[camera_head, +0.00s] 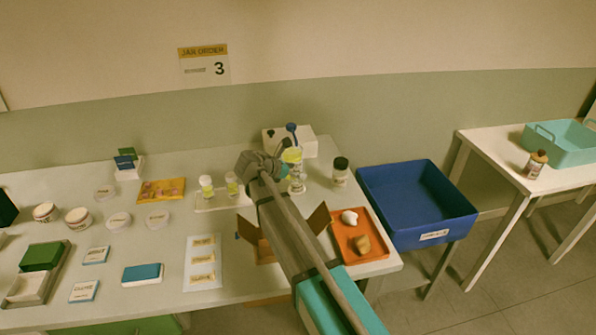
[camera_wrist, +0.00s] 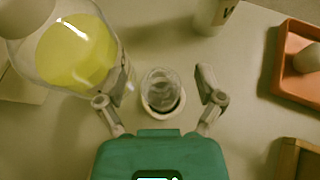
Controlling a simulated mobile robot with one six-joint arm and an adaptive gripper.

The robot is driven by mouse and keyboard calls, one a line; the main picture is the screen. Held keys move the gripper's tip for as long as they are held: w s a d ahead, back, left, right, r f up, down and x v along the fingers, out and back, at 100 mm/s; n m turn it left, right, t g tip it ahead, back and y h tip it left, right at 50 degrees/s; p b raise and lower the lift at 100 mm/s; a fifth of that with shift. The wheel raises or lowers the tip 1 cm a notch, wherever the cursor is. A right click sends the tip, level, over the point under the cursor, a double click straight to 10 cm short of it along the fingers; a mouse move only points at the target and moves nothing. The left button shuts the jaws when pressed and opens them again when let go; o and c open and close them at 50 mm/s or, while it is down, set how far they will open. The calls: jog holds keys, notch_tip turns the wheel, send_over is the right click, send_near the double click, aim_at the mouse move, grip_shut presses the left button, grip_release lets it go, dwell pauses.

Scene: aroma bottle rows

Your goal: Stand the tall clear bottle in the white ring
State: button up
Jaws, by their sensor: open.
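In the wrist view, the tall clear bottle (camera_wrist: 160,82) is seen from above, with its dark base inside the white ring (camera_wrist: 163,113). It looks upright, but I cannot tell whether it is fully seated. My gripper (camera_wrist: 164,76) is open, with one finger on each side of the bottle and visible gaps between. In the head view, a clear bottle (camera_head: 297,184) stands just right of my arm's far end. My fingers are hard to make out there, and the ring is not clear.
A vessel of yellow liquid (camera_wrist: 75,50) looms close at the wrist view's left. A dark-capped jar (camera_head: 340,172) and an orange tray (camera_head: 345,245) lie to the right. Small yellow bottles (camera_head: 206,187) stand left. A blue bin (camera_head: 415,240) is beyond the table's right edge.

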jog(key=shift+r, duration=0.1)
jog(key=shift+s+a+r, duration=0.1)
jog(key=shift+r, duration=0.05)
jog(key=p+v, duration=0.6)
jog(key=v, duration=0.5)
jog(key=shift+s+a, duration=0.2)
jog(key=shift+a, duration=0.15)
